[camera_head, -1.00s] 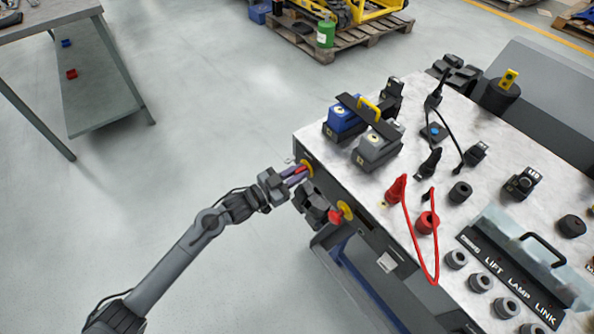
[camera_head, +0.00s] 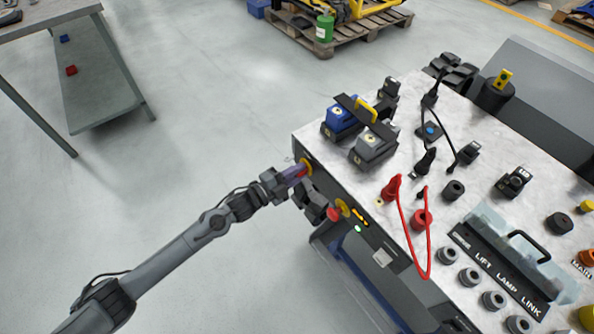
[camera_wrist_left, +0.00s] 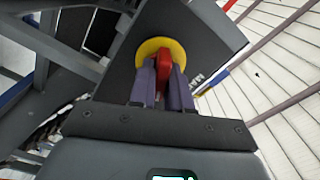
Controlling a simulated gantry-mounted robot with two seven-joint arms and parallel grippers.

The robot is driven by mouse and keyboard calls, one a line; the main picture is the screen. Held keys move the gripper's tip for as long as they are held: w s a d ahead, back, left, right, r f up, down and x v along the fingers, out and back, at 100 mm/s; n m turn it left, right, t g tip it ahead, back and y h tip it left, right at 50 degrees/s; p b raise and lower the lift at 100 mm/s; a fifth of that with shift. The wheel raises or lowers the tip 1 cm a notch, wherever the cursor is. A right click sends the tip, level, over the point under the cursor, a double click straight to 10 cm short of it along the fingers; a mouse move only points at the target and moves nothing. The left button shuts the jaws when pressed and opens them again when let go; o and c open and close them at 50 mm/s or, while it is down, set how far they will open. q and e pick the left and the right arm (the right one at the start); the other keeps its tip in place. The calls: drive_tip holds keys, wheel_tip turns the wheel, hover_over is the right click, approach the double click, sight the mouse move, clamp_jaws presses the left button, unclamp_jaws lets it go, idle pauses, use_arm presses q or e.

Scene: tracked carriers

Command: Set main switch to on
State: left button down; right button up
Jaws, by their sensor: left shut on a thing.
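The main switch has a red handle (camera_wrist_left: 164,66) on a round yellow plate (camera_wrist_left: 147,52), set on the dark side panel of the bench. In the head view its yellow plate (camera_head: 307,166) shows at the bench's near left corner. My left gripper (camera_head: 298,172) reaches it from the left. In the left wrist view the two purple-grey fingers of my left gripper (camera_wrist_left: 163,84) are shut on the red handle, one on each side. In the head view the fingers mostly hide the handle. My right gripper is not in view.
A red knob (camera_head: 333,214) on a yellow plate sits just right of the switch. A green light (camera_head: 358,229) and yellow indicators (camera_head: 360,217) glow beside it. The bench top (camera_head: 400,170) carries battery packs, plugs and a red cable. The floor left of the bench is clear.

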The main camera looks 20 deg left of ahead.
use_arm(q)
drive_tip(key=m, duration=0.4)
drive_tip(key=shift+f+m, duration=0.1)
drive_tip(key=shift+m, duration=0.3)
idle(0.4)
drive_tip(key=c, duration=1.2)
unclamp_jaws()
drive_tip(key=shift+o, duration=0.2)
drive_tip(key=p+v, duration=0.3)
drive_tip(key=v, duration=0.8)
drive_tip(key=shift+p, duration=0.3)
